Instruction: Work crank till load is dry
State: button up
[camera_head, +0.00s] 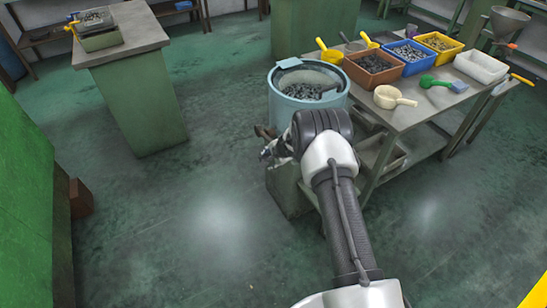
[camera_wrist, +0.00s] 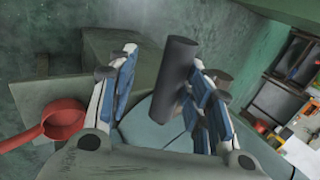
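A light-blue drum (camera_head: 285,112) stands left of the bench in the head view, its open top holding a load of small dark grey metal parts (camera_head: 303,91). I cannot tell from here whether the load is wet or dry. In the wrist view a dark grey cylindrical handle (camera_wrist: 177,70), apparently the crank grip, stands between the blue-padded fingers of my gripper (camera_wrist: 160,62). The fingers are apart. The handle is nearer the right finger, with a clear gap on the left; contact is not certain. In the head view my gripper (camera_head: 269,152) is low beside the drum, partly hidden by my arm.
A bench (camera_head: 412,115) on the right carries orange (camera_head: 372,79), blue (camera_head: 427,68) and yellow bins, a white tray (camera_head: 481,68) and scoops. A red scoop (camera_wrist: 64,119) shows in the wrist view. A separate table (camera_head: 133,38) stands at left. The floor between is clear.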

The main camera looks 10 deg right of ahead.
jog(key=v, duration=1.2)
jog(key=shift+f, duration=0.1)
jog(key=s+a+r+n+y, duration=0.1)
jog(key=s+a+r+n, duration=0.25)
jog(key=r, duration=0.45)
jog(key=s+a+r+n, duration=0.2)
jog(key=s+r, duration=0.3)
jog(key=r, duration=0.4)
jog(key=s+a+r+n+y, duration=0.1)
jog(key=s+a+r+n, duration=0.1)
jog(key=s+r, duration=0.45)
jog(key=s+r+n+g+h, duration=0.1)
jog(key=s+r+n, duration=0.5)
jog(key=s, duration=0.9)
jog(key=s+d+h, duration=0.3)
jog(key=s+d, duration=0.2)
jog(key=s, duration=0.8)
jog(key=shift+d+r+n+g, duration=0.15)
jog(key=shift+r+n+g, duration=0.15)
jog(key=shift+n, duration=0.15)
